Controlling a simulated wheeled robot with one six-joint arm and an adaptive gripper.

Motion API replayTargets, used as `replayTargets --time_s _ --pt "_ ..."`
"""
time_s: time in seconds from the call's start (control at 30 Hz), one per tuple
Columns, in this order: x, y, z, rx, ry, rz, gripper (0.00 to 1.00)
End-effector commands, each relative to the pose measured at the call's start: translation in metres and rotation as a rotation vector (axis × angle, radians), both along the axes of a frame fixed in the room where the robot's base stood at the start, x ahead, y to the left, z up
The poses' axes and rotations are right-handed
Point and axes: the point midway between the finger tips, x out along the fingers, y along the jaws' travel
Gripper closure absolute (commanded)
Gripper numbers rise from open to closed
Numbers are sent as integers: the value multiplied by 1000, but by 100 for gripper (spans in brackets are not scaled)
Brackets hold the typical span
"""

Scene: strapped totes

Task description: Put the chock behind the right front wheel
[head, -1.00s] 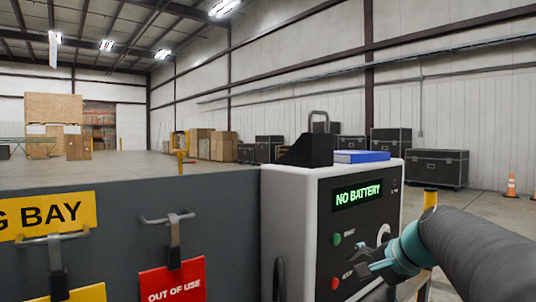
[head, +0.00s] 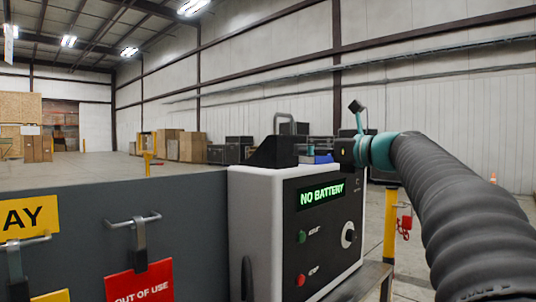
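A black wedge-shaped block (head: 277,152), which looks like the chock, sits on top of the white machine (head: 243,190). A grey handle loop (head: 284,117) rises behind it; I cannot tell if it belongs to the wedge. My gripper (head: 335,130) is raised to the right of the wedge, above the machine's right end, apart from the wedge. One finger points up and its fingers look spread, with nothing held. A blue flat object (head: 320,158) on the machine is partly hidden near it. No wheel is in view.
The machine's panel (head: 322,196) reads NO BATTERY. A grey wall with a red OUT OF USE tag (head: 140,284) stands at left. A yellow post (head: 390,225) stands right of the machine. Black cases (head: 238,150) and cartons stand farther back on open floor.

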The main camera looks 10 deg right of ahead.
Motion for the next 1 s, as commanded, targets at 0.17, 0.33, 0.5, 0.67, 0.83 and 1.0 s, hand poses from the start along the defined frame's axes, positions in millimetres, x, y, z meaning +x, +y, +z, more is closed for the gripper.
replayTargets --time_s 0.17,0.33,0.5,0.67,0.83,1.0 --pt "27 20 1 -1 -1 1 0" --pt "44 29 1 -3 -1 -5 0" --pt "50 34 2 -2 -2 -5 0" --pt "65 48 7 -3 -1 -2 0" --pt "82 61 8 -2 0 -3 0" --pt "89 65 8 -2 -2 -7 0"
